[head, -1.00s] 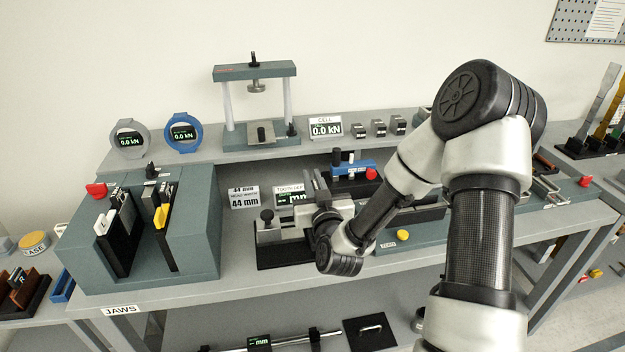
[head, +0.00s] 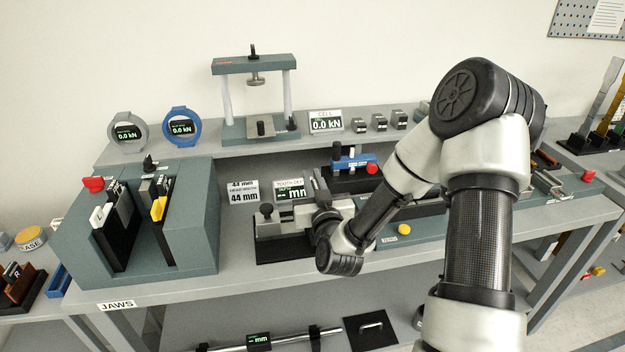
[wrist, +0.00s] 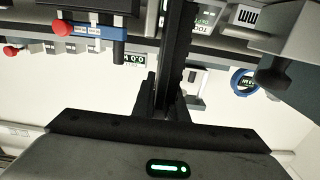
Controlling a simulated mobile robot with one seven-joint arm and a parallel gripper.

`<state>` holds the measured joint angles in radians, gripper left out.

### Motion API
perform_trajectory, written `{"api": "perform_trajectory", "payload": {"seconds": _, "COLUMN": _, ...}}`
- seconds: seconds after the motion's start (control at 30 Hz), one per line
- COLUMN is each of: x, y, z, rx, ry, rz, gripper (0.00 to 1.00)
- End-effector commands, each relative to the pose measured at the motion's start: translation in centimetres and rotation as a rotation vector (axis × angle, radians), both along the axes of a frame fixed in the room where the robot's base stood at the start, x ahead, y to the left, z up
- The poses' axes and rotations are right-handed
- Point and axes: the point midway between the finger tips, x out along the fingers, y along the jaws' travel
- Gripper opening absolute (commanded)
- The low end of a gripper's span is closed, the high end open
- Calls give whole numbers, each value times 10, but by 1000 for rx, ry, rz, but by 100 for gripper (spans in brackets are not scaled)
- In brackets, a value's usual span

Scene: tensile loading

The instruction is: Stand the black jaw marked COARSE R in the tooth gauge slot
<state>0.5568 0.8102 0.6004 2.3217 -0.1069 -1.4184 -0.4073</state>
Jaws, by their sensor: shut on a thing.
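My gripper (head: 318,190) is over the right part of the tooth gauge in the head view, with my wrist hiding much of that spot. In the wrist view my gripper (wrist: 166,100) is shut on a long dark bar, the black jaw (wrist: 178,50), which runs up out of the picture. No COARSE R mark can be read on it. The tooth gauge (head: 268,228) is a grey metal fixture on a black base, with a black knob at its left. Its display (head: 290,187) stands behind and is partly covered. The slot and the jaw's lower end are hidden.
The teal jaw rack (head: 200,235) stands left, holding jaws with red, white and yellow clips. A blue fixture (head: 352,162) with a red knob is close behind my gripper. A 44 mm sign (head: 244,192) stands behind the gauge. The bench front (head: 240,285) is clear.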

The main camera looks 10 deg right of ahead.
Motion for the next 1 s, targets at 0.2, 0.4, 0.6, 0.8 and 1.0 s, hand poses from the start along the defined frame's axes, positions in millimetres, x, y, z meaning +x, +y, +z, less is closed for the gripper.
{"api": "perform_trajectory", "payload": {"seconds": 0.2, "x": 1, "y": 0, "z": -3, "rx": -1, "ry": -7, "rz": 0, "gripper": 0}}
{"api": "perform_trajectory", "payload": {"seconds": 0.4, "x": 1, "y": 0, "z": -7, "rx": -1, "ry": -7, "rz": 0, "gripper": 0}}
{"api": "perform_trajectory", "payload": {"seconds": 0.6, "x": 1, "y": 0, "z": -11, "rx": -1, "ry": -7, "rz": 0, "gripper": 0}}
{"api": "perform_trajectory", "payload": {"seconds": 0.8, "x": 1, "y": 0, "z": -15, "rx": -1, "ry": -7, "rz": 0, "gripper": 0}}
{"api": "perform_trajectory", "payload": {"seconds": 1.0, "x": 1, "y": 0, "z": -20, "rx": -1, "ry": -6, "rz": 0, "gripper": 0}}
